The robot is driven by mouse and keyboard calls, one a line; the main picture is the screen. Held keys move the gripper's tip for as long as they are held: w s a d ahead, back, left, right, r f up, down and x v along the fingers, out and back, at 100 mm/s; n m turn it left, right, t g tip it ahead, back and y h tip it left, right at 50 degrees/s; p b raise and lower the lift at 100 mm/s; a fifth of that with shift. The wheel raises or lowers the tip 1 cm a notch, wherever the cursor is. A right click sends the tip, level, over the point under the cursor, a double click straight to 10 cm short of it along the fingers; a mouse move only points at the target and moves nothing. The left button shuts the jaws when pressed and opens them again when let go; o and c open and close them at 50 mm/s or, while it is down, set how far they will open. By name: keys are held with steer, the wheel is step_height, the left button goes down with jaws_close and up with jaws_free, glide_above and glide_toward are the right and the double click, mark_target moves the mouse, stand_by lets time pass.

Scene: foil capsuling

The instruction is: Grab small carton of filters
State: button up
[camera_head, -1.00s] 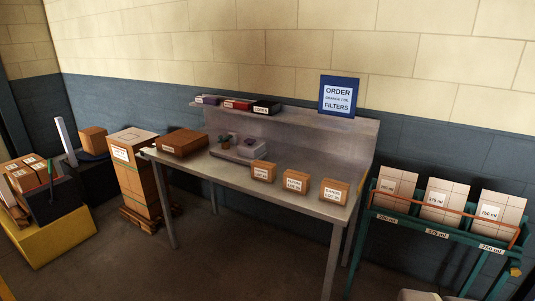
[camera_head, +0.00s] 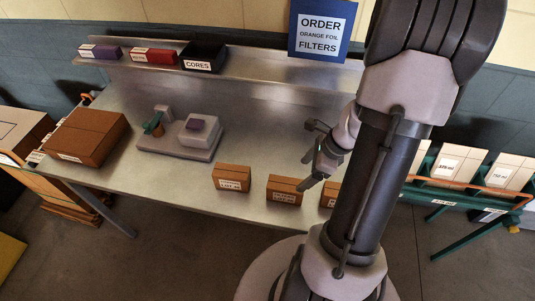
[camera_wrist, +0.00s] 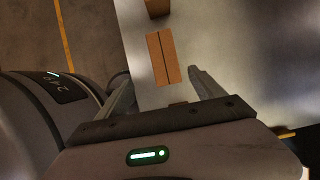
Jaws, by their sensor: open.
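Three small brown cartons with white labels stand in a row along the front of the metal table: a left one (camera_head: 231,178), a middle one (camera_head: 284,189) and a right one (camera_head: 328,195) partly hidden behind my arm. The label print is too small to read surely, so I cannot tell which holds filters. My gripper (camera_head: 310,157) is open and empty above the table, near the middle and right cartons. In the wrist view one carton (camera_wrist: 164,57) lies just ahead of my open fingers (camera_wrist: 157,78). Another (camera_wrist: 157,7) shows at the top edge.
A larger brown box (camera_head: 87,137) and a grey device (camera_head: 185,137) stand on the table's left. A shelf behind holds a purple box (camera_head: 101,52), a red box (camera_head: 153,56) and a black CORES bin (camera_head: 204,57). A blue ORDER sign (camera_head: 320,30) reads orange foil, filters.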

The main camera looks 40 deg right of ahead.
mark_target(289, 187)
steer(key=b+x, duration=0.4)
steer(key=x, duration=0.7)
steer(key=shift+f+b, duration=0.15)
steer(key=shift+b, duration=0.15)
steer(key=x, duration=0.1)
steer(key=b+x, duration=0.1)
steer(key=x, duration=0.1)
steer(key=d+b+x, duration=0.1)
steer(key=x, duration=0.1)
steer(key=shift+w+a+f, duration=0.1)
steer(key=shift+w+f, duration=0.05)
steer(key=shift+w, duration=0.2)
steer(key=shift+f+b, duration=0.25)
steer(key=shift+b, duration=0.3)
steer(key=c, duration=1.7)
steer(key=shift+r, duration=0.15)
